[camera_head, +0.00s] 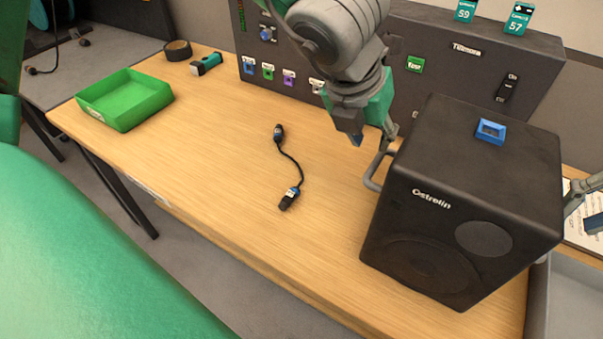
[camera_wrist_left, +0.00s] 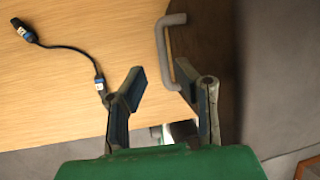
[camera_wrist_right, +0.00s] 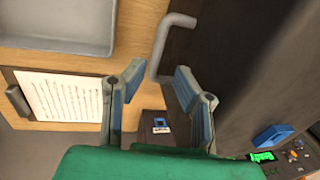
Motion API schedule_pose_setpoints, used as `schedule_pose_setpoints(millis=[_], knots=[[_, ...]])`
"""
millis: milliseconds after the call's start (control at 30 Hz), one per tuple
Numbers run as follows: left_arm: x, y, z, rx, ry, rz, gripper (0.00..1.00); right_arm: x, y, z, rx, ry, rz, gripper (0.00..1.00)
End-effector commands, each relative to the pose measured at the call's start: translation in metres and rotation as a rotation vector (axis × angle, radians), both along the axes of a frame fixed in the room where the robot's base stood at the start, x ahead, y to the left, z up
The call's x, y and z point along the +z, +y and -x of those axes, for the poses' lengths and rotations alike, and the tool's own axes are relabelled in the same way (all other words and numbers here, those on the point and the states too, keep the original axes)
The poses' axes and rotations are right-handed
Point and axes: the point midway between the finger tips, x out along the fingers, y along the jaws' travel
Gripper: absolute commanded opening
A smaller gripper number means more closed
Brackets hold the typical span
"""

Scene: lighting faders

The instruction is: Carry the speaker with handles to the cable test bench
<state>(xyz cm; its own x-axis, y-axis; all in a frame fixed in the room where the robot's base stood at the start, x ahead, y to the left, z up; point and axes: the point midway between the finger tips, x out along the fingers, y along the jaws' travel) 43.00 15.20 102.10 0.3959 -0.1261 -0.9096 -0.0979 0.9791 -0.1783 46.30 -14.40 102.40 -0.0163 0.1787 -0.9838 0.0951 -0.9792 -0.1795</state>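The black speaker (camera_head: 470,190) is upright at the right end of the wooden bench (camera_head: 200,140), with grey handles on its sides. Its left handle (camera_head: 374,170) also shows in the left wrist view (camera_wrist_left: 166,45). My left gripper (camera_head: 372,130) is open, with the handle's bar between or just beyond its fingertips. My right gripper (camera_head: 594,212) is partly cut off at the right edge. In the right wrist view it is open (camera_wrist_right: 158,80), with the right handle (camera_wrist_right: 163,45) between or just past its fingertips. Contact with either handle is not clear.
A test panel (camera_head: 440,60) stands along the bench's back. A short black cable (camera_head: 292,160) and a green tray (camera_head: 125,98) lie left of the speaker. A printed sheet (camera_wrist_right: 60,98) and a grey tray (camera_wrist_right: 60,25) are on the right. The bench's middle is mostly free.

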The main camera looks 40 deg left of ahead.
Motion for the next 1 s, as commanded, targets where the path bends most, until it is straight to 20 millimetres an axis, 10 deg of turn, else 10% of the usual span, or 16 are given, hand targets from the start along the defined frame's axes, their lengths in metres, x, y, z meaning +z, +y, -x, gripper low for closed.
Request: schedule_pose_setpoints(millis=[300,1000], knots=[[0.0,0.0,-0.001,0.0,0.001,0.0,0.26,0.039,-0.008,-0.001,0.0,0.001,0.001,0.26],[0.01,0.0,0.0,0.0,0.0,0.0,0.26,0.051,-0.008,-0.001,0.0,0.002,0.001,0.26]])
